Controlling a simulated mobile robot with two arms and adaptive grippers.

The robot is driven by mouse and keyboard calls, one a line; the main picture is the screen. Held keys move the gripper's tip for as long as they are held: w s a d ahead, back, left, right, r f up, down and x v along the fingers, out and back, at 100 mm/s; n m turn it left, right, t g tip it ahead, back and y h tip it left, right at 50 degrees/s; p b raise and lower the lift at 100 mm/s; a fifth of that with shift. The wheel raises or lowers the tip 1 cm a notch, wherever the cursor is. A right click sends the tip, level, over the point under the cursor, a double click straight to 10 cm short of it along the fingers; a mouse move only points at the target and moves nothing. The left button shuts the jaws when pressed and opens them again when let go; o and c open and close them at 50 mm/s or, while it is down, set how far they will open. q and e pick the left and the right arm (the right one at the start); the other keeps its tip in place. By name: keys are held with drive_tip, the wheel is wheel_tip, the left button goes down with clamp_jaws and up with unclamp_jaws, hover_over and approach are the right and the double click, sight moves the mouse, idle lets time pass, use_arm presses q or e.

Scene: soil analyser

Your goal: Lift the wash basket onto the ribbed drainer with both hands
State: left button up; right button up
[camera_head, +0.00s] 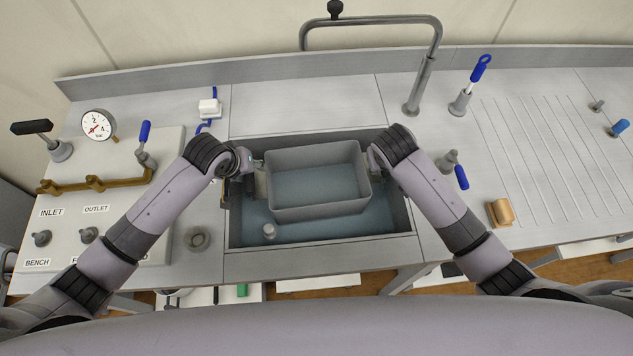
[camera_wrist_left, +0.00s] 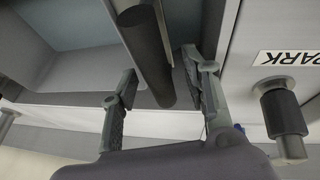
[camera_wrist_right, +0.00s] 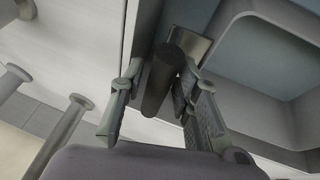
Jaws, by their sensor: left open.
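The wash basket (camera_head: 320,212) is a grey open tub in the sunken sink, left of the ribbed drainer (camera_head: 555,150). My left gripper (camera_head: 243,180) is at the basket's left side. In the left wrist view, its open fingers (camera_wrist_left: 160,70) stand on either side of a dark round handle (camera_wrist_left: 145,50). My right gripper is at the basket's right side, mostly hidden by its arm in the head view. In the right wrist view, its fingers (camera_wrist_right: 163,80) straddle another dark handle (camera_wrist_right: 163,75) and look open; contact is unclear.
The sink (camera_head: 250,228) holds bluish water and a small pale cylinder (camera_head: 269,231). A tall tap (camera_head: 425,75) arches behind it. A blue-handled valve (camera_head: 462,105) and a tan block (camera_head: 501,212) flank the drainer. The drainer's ribbed surface is clear.

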use_arm(q)
drive_tip(key=shift+w+d+f, duration=0.1)
drive_tip(key=shift+w+f, duration=0.05)
drive_tip(key=shift+f, duration=0.15)
use_arm(e)
drive_tip(key=shift+w+f, duration=0.15)
drive_tip(key=shift+f, duration=0.15)
use_arm(q)
drive_tip(key=shift+c, duration=0.4)
use_arm(e)
drive_tip(key=shift+c, duration=0.4)
use_arm(q)
drive_tip(key=c, duration=0.6)
use_arm(e)
clamp_jaws()
use_arm(q)
clamp_jaws()
